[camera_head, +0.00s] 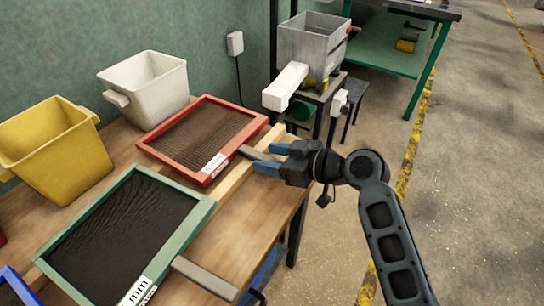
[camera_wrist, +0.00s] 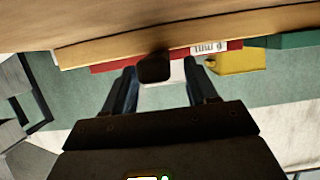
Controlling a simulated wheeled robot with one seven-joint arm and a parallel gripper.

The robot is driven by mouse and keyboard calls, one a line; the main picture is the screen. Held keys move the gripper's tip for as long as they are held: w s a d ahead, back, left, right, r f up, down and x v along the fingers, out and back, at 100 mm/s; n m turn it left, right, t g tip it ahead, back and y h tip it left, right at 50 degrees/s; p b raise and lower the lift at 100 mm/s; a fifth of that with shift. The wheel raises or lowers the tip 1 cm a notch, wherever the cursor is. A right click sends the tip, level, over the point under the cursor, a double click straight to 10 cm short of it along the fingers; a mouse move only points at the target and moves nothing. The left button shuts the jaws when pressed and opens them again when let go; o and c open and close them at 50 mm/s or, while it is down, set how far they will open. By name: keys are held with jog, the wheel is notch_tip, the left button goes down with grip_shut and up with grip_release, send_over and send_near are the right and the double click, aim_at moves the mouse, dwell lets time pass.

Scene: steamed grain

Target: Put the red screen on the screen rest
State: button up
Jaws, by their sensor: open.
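The red screen (camera_head: 205,135) lies on the wooden bench, a red frame around dark mesh with a white label on its near side. Its grey handle (camera_head: 252,153) sticks out to the right over a pale wooden rail. My gripper (camera_head: 263,156) is open at the handle's end, one blue finger on each side. In the wrist view, the handle's dark end (camera_wrist: 154,67) shows between the spread fingers, with the red frame (camera_wrist: 110,66) behind it. I cannot tell whether a finger touches the handle. I cannot tell for sure which thing is the screen rest.
A green-framed screen (camera_head: 125,235) lies nearer on the bench, its grey handle pointing right. A yellow bin (camera_head: 55,150) and a white bin (camera_head: 145,88) stand along the wall. A metal hopper machine (camera_head: 313,42) with a white chute stands beyond the bench. Floor at right is clear.

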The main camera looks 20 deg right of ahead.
jog(key=v, duration=1.1)
jog(key=shift+s+d+b, duration=0.25)
jog(key=shift+s+b, duration=0.05)
jog(key=shift+b, duration=0.1)
jog(key=shift+r, duration=0.15)
jog(key=s+f+m+h, duration=0.3)
jog(key=s+f+h, duration=0.15)
jog(key=s, duration=0.45)
jog(key=s+f+m+h, duration=0.3)
jog(key=s+f+m, duration=0.15)
jog(key=s, duration=0.35)
jog(key=s+a+r+t, duration=0.1)
jog(key=s+r, duration=0.3)
jog(key=s, duration=0.4)
jog(key=s+a+r+t, duration=0.1)
jog(key=s+r+t, duration=0.1)
jog(key=s+r, duration=0.3)
jog(key=s, duration=0.3)
jog(key=shift+a+r+h, duration=0.3)
jog(key=shift+h, duration=0.05)
